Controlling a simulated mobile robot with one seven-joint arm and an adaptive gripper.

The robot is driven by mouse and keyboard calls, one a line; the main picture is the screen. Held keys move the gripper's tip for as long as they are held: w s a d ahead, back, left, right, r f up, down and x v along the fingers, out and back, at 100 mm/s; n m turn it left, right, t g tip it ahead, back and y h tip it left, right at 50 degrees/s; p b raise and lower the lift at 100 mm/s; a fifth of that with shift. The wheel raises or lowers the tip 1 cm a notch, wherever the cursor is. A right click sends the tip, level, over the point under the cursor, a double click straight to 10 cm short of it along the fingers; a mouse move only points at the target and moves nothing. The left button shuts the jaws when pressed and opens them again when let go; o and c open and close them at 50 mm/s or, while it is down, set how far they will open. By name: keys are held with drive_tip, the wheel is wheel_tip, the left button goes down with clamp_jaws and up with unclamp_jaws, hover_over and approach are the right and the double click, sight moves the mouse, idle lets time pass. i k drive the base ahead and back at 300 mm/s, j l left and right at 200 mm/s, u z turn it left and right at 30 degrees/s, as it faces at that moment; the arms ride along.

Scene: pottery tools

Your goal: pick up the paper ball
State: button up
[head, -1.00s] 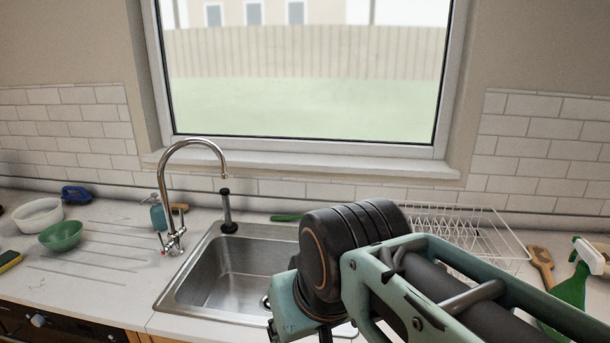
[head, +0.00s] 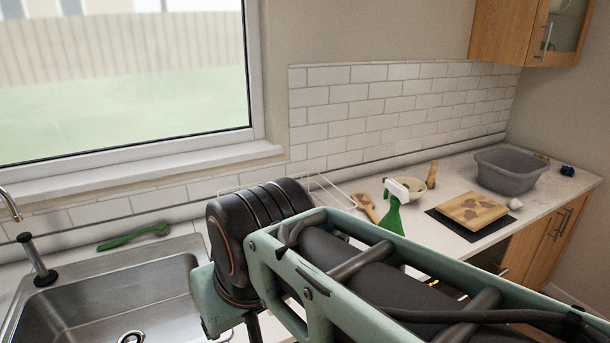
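A small whitish crumpled lump (head: 516,204), which looks like the paper ball, lies on the counter at the far right, beside the right end of a wooden board (head: 487,203). It is small in the picture, so its surface is hard to make out. My gripper is below the picture's edge and does not show.
The sink (head: 110,295) is at left.

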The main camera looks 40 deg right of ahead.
sight(513, 204)
drive_tip(key=z, duration=2.55)
drive_tip(key=i+l+u, duration=0.1)
drive_tip(key=i+l, duration=0.6)
drive_tip(key=i+l+u, duration=0.15)
drive_tip(key=i+l, duration=0.25)
drive_tip(key=i+l+u, duration=0.1)
drive_tip(key=i+l, duration=0.2)
drive_tip(key=i+l+u, duration=0.1)
drive_tip(key=i+l, duration=0.25)
drive_tip(key=l, duration=0.2)
drive_tip(key=i+l, duration=0.3)
drive_tip(key=l, duration=0.15)
drive_tip(key=i+l+u, duration=0.15)
drive_tip(key=i+l, duration=0.15)
drive_tip(key=l, duration=0.2)
